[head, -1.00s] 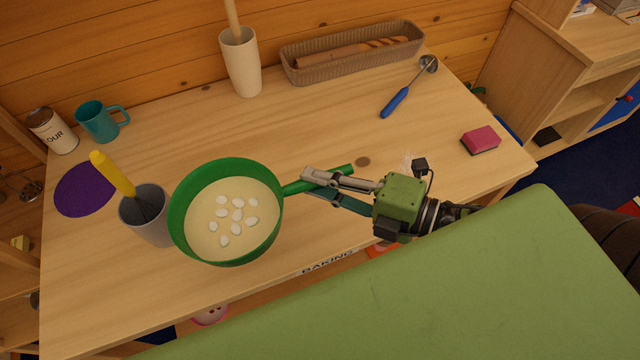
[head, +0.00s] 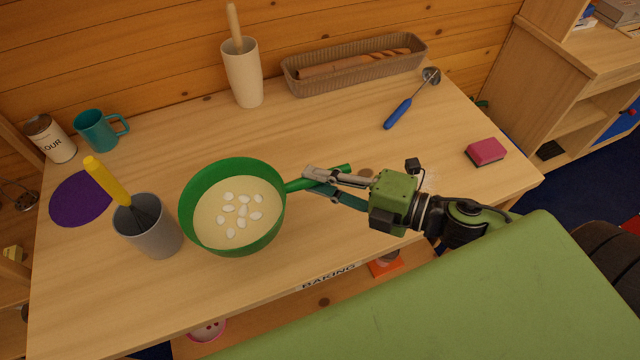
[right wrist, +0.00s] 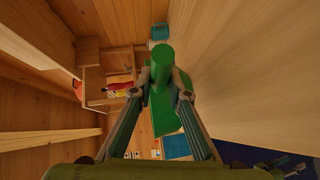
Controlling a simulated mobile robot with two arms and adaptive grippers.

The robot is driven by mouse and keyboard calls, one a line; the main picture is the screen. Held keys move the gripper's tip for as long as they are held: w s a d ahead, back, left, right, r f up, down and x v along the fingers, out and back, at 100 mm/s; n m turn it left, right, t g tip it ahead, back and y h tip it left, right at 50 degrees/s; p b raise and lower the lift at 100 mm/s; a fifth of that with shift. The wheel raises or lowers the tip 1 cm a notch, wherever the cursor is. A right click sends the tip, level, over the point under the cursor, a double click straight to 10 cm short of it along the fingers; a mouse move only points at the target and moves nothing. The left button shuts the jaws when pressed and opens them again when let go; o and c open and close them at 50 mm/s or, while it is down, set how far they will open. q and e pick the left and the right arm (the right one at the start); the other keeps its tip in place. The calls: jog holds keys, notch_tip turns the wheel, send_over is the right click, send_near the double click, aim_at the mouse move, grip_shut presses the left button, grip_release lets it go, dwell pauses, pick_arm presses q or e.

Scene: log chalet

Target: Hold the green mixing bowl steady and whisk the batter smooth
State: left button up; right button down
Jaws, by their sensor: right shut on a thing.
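The green mixing bowl (head: 187,213) stands on the wooden table with its handle pointing right. Pale batter (head: 222,222) with several white lumps fills it. My right gripper (head: 314,178) is shut on the bowl's green handle (head: 296,185); the handle also shows between the fingers (right wrist: 160,85) in the right wrist view. The whisk (head: 108,182), with a yellow handle, stands tilted in a grey cup (head: 155,238) left of the bowl. Its wires are partly hidden in the cup. My left gripper is not in view.
A purple mat (head: 80,198), teal mug (head: 99,131) and flour tin (head: 50,139) lie at the left. A beige crock (head: 243,75) and woven basket (head: 350,72) stand at the back. A blue-handled ladle (head: 398,113) and pink sponge (head: 486,151) lie right.

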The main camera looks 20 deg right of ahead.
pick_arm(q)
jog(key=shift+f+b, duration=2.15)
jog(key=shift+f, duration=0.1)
pick_arm(e)
jog(key=w+d+f, duration=0.2)
jog(key=w+f, duration=0.3)
jog(key=w, duration=0.2)
jog(key=shift+d+f, duration=0.2)
jog(key=shift+s+f, duration=0.1)
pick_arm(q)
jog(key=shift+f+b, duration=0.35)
pick_arm(e)
jog(key=shift+f, duration=0.55)
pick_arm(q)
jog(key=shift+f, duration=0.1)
pick_arm(e)
jog(key=shift+f, duration=0.15)
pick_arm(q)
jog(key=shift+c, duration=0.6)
pick_arm(e)
jog(key=shift+f, duration=0.1)
